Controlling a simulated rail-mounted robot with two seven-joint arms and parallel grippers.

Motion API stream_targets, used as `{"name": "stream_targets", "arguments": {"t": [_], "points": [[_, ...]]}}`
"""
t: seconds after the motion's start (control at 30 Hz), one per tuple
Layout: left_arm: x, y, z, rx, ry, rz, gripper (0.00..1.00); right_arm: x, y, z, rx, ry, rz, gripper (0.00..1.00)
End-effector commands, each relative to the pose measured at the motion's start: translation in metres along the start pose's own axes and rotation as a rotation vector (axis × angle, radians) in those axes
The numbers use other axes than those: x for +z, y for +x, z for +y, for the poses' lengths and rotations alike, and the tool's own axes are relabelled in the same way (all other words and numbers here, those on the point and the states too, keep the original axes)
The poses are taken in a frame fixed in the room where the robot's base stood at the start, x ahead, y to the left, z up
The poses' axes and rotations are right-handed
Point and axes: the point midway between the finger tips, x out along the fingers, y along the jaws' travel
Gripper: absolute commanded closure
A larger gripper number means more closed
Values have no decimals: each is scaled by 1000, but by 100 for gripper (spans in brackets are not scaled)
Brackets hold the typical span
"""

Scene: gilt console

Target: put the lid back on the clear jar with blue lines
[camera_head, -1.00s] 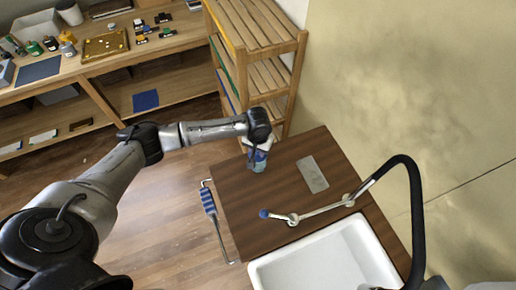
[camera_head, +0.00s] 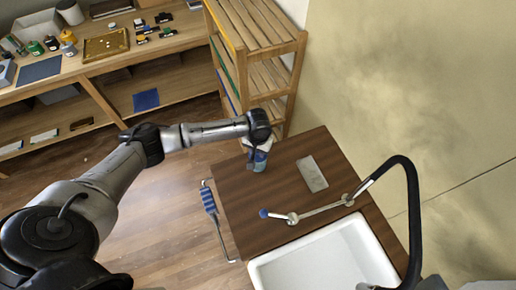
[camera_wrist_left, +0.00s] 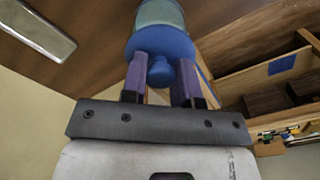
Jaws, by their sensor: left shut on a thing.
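The clear jar (camera_head: 260,164) stands on the dark wooden counter top, near its back left corner. It also shows in the left wrist view (camera_wrist_left: 160,13), beyond the blue lid. The blue lid (camera_wrist_left: 160,44) is a round disc with a knob. My left gripper (camera_wrist_left: 161,76) has its two purple fingers on either side of that knob and is shut on it. In the head view my left gripper (camera_head: 257,144) is directly over the jar, pointing down. The lid lies against the jar's mouth in the wrist view; I cannot tell whether it is fully seated. My right gripper is out of view.
On the dark counter (camera_head: 240,205) lie a grey plate (camera_head: 312,174) and a tap bar with a blue knob (camera_head: 264,213). A white sink (camera_head: 325,262) is in front. A slatted wooden shelf (camera_head: 262,60) stands close behind. A blue-gripped rail (camera_head: 209,200) is at the left edge.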

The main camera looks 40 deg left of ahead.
Motion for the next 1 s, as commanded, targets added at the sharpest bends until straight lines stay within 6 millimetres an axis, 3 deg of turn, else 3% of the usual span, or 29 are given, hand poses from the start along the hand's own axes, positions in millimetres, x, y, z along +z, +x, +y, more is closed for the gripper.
{"name": "stream_targets", "arguments": {"t": [1.0], "points": [[0, -1, 1, 1, 0, 1, 94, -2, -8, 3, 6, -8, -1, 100]]}}
